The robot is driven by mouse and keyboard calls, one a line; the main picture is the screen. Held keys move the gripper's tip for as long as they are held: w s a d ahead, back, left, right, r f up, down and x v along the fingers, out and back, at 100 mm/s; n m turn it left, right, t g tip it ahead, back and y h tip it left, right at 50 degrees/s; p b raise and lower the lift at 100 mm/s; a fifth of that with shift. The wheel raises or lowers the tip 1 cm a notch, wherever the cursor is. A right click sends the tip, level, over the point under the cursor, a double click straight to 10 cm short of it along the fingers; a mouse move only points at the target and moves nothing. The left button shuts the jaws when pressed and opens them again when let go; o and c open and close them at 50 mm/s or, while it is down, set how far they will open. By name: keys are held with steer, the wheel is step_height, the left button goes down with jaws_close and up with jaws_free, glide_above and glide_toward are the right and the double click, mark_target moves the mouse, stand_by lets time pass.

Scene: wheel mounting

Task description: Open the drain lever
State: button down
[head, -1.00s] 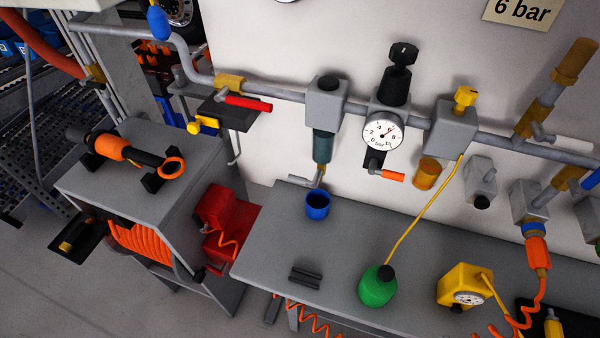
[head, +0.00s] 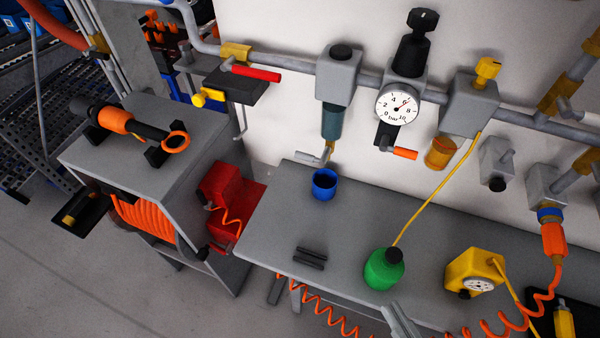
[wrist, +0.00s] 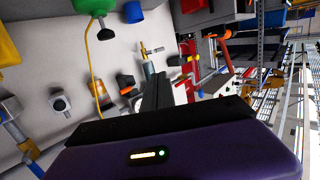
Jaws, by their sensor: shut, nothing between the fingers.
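The drain lever (head: 310,158) is a small grey lever on a brass fitting below the teal filter bowl (head: 331,122). It points to the left in the head view, above the blue cup (head: 324,184) on the bench. In the wrist view the lever (wrist: 154,50) shows beyond my gripper (wrist: 157,76), with the blue cup (wrist: 133,12) above it in the picture. My gripper's dark fingers are together and empty, pointing toward the filter bowl. They look apart from the lever, and they partly hide the bowl.
The regulator gauge (head: 398,106) and an orange-handled lever (head: 404,154) are right of the filter. A red-handled valve (head: 256,73) is left of it. The green bottle (head: 384,268) and yellow gauge box (head: 472,272) stand on the bench (head: 280,225). Open bench lies around the cup.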

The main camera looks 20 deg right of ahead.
steer(key=w+a+f+m+t+h+b, duration=0.1)
steer(key=w+a+m+t+b, duration=0.3)
steer(key=w+m, duration=0.35)
steer(key=w+a+f+m+t+h+b, duration=0.1)
steer(key=w+a+m+t+b, duration=0.15)
steer(key=w+a+m, duration=0.55)
steer(key=w+a+f+m+t+h+b, duration=0.1)
steer(key=w+a+f+m+t+b, duration=0.2)
steer(key=w+m, duration=0.5)
steer(key=w+d+f+m+g+h+b, duration=0.1)
steer(key=w+d+f+m+g+h, duration=0.1)
steer(key=m+h, duration=0.4)
steer(key=w+d+f+m+g+h+b, duration=0.1)
steer(key=w+d+f+m+g+h, duration=0.1)
steer(key=m, duration=1.3)
steer(key=shift+w+f+g+h+b, duration=0.3)
steer(key=shift+w+f+g+h, duration=0.5)
steer(key=shift+g+h, duration=1.2)
steer(key=shift+s+d+f+t+h, duration=0.15)
steer(key=shift+s+t+h, duration=0.05)
steer(key=shift+t+h, duration=0.15)
steer(key=p+x, duration=0.2)
steer(key=x, duration=0.7)
steer(key=shift+w+d, duration=0.2)
steer(key=shift+w, duration=0.15)
steer(key=shift+m+b, duration=0.25)
steer(key=shift+b, duration=0.2)
